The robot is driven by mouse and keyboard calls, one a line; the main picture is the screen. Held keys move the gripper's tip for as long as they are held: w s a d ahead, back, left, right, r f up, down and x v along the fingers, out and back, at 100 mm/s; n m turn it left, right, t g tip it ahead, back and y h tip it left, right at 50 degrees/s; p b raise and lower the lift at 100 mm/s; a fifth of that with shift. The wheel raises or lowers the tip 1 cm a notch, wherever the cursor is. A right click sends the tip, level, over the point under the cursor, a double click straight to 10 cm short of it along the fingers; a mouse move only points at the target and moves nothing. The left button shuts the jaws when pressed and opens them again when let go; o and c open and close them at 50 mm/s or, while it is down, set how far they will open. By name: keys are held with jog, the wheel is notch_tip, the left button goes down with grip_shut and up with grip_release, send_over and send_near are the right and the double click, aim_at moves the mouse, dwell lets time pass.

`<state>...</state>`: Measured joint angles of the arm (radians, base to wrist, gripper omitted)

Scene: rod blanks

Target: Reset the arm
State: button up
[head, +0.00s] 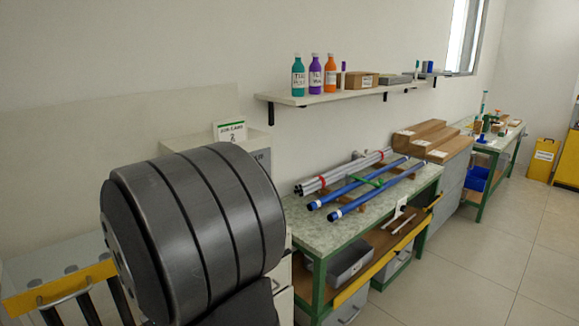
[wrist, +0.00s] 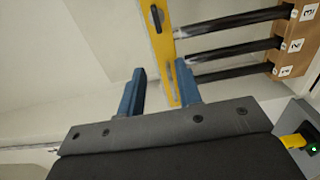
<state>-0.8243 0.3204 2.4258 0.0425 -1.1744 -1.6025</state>
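My gripper (wrist: 160,70) shows in the wrist view as two blue fingers standing apart on a dark grey palm. It is open, and I see nothing held between the fingers. Beyond the right finger is a yellow bar (wrist: 158,45) with a dark handle; I cannot tell its distance from the finger. Black rods (wrist: 230,50) run from near the bar to a wooden block (wrist: 286,40) marked 1, 2 and 3. In the head view, a large dark grey part of my arm fills the lower left, and the gripper is not seen.
A green-framed bench (head: 300,213) holds grey rods (head: 335,174) and blue rods (head: 365,184). A wall shelf (head: 345,93) carries bottles and boxes. A yellow bar with a handle (head: 60,290) and black rods are at lower left.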

jog(key=x, duration=1.5)
jog(key=shift+w, duration=0.1)
jog(key=v, duration=1.7)
jog(key=w+a+r+m, duration=0.1)
jog(key=w+a+m, duration=0.6)
jog(key=w+a, duration=0.5)
jog(key=shift+w+r, duration=0.2)
jog(key=shift+r, duration=0.05)
jog(key=shift+c, duration=0.2)
